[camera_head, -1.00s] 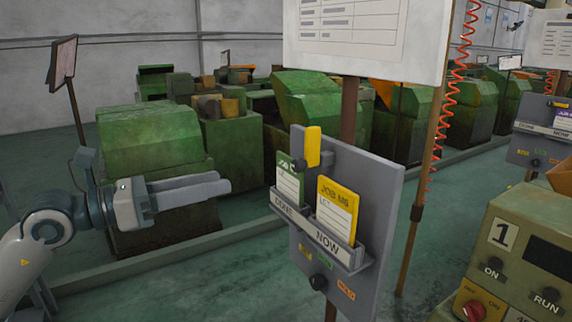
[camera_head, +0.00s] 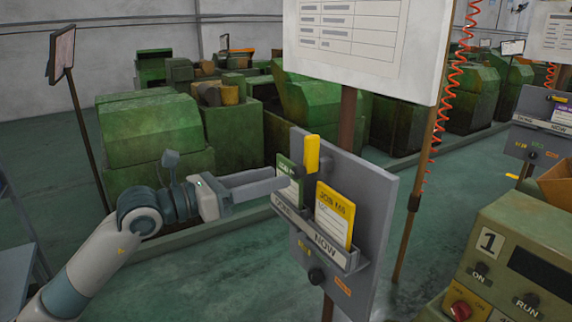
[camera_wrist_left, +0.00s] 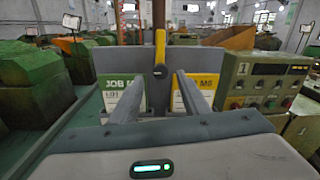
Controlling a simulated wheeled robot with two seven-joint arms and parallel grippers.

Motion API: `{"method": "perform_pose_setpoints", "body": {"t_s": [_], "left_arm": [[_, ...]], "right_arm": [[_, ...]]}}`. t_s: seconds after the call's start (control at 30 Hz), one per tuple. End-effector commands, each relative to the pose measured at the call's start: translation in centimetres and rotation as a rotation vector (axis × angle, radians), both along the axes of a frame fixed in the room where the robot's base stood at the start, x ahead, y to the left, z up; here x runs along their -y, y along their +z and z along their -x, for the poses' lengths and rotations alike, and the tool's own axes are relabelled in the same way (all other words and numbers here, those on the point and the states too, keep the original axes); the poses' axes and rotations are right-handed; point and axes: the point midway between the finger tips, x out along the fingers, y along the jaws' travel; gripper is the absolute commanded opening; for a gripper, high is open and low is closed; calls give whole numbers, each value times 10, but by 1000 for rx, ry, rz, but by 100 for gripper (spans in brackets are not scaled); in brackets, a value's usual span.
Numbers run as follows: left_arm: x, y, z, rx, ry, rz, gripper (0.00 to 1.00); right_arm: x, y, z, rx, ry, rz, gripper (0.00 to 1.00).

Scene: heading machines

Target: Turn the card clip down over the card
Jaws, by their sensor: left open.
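The yellow card clip (camera_head: 312,153) stands upright at the top of the grey card board (camera_head: 365,205), on a dark pivot. It also shows in the left wrist view (camera_wrist_left: 160,47). A yellow job card (camera_head: 334,214) sits in the NOW slot, and a green job card (camera_head: 284,180) sits in the DONE slot.
A dark knob (camera_head: 317,275) and small labels are low on the board. A sign (camera_head: 362,35) hangs above it on a brown post. A green control box (camera_head: 515,265) with buttons stands at the right. Green machines (camera_head: 150,135) stand behind. Open floor lies below the left arm.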

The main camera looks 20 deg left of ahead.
Motion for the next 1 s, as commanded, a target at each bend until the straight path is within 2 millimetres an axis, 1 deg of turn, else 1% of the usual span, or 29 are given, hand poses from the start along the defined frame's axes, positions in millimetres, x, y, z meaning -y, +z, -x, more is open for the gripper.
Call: {"method": "perform_pose_setpoints", "body": {"t_s": [0.03, 0.2, 0.3, 0.47, 0.7, 0.73, 0.9, 1.0], "left_arm": [[6, 6, -6, 1, -3, 2, 42], [20, 3, -23, 1, -1, 1, 42], [25, 2, -29, -1, -1, -1, 42], [29, 1, -33, 1, -1, -1, 42], [29, 0, -33, 1, -1, -2, 42], [29, 0, -33, 1, -1, -2, 39], [29, 0, -33, 1, -1, -1, 0], [29, 0, -33, 1, -1, -1, 0]], "right_arm": [[0, 9, 0, 0, 0, 0, 31], [0, 17, 0, 1, 0, 0, 31], [0, 20, 0, 1, 0, 0, 31], [-1, 21, 0, 1, 0, -1, 31], [-1, 21, 0, 2, -1, -1, 31], [-1, 21, 0, 2, 0, -1, 31], [-1, 21, 0, 2, -1, -1, 31], [-1, 21, 0, 2, 0, -1, 31]]}}
